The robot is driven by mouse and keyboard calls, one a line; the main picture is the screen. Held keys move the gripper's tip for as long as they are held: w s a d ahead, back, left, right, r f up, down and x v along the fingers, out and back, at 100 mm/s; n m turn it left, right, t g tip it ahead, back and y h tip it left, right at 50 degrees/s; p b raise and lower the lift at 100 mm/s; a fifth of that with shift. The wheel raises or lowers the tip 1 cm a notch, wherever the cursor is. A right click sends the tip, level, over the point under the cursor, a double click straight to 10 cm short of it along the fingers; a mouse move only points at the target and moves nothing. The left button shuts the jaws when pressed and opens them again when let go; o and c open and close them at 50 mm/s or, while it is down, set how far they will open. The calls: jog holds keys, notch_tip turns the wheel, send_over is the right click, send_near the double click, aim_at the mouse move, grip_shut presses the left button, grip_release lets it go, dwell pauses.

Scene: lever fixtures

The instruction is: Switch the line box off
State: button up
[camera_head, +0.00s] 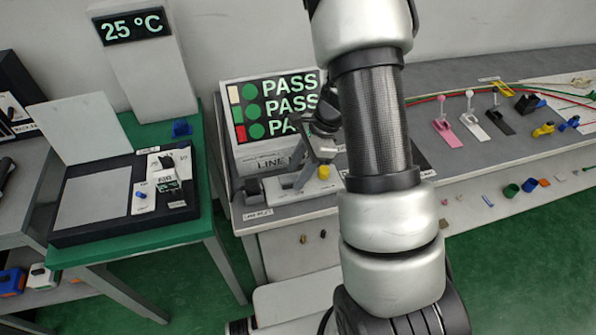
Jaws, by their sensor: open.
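The line box (245,158) stands on the grey bench left of my arm. Its sign has several lit PASS rows with green round marks, and part of the lettering is hidden behind my arm. In front of it is a pale base plate (285,190) with a grey upright part and a yellow knob (323,172). A small dark block (252,187) sits at the plate's left end. My gripper (318,148) appears partly, dark and grey, over this plate, open. Its fingertips are hard to make out, and I cannot tell whether it touches a lever.
A green table (135,235) at left holds a black-based device (95,200) with a raised lid and small controls. A 25 °C display (137,27) stands behind it. Pink (448,130), white and black lever fixtures stand on the bench at right, near cables.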

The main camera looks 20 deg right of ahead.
grip_shut()
jog(key=shift+s+a+r+h+p, duration=0.15)
jog(key=shift+r+h+p, duration=0.2)
jog(key=shift+p, duration=0.55)
jog(key=h+p, duration=0.1)
jog(key=p, duration=0.1)
jog(key=h+p, duration=0.1)
jog(key=shift+a+r+p, duration=0.35)
jog(key=shift+r, duration=0.05)
jog(key=shift+a+f+h+p, duration=0.1)
jog(key=shift+a+h+p, duration=0.1)
jog(key=shift+h+p, duration=0.75)
jog(key=shift+f+p, duration=0.25)
jog(key=shift+p, duration=0.55)
grip_release()
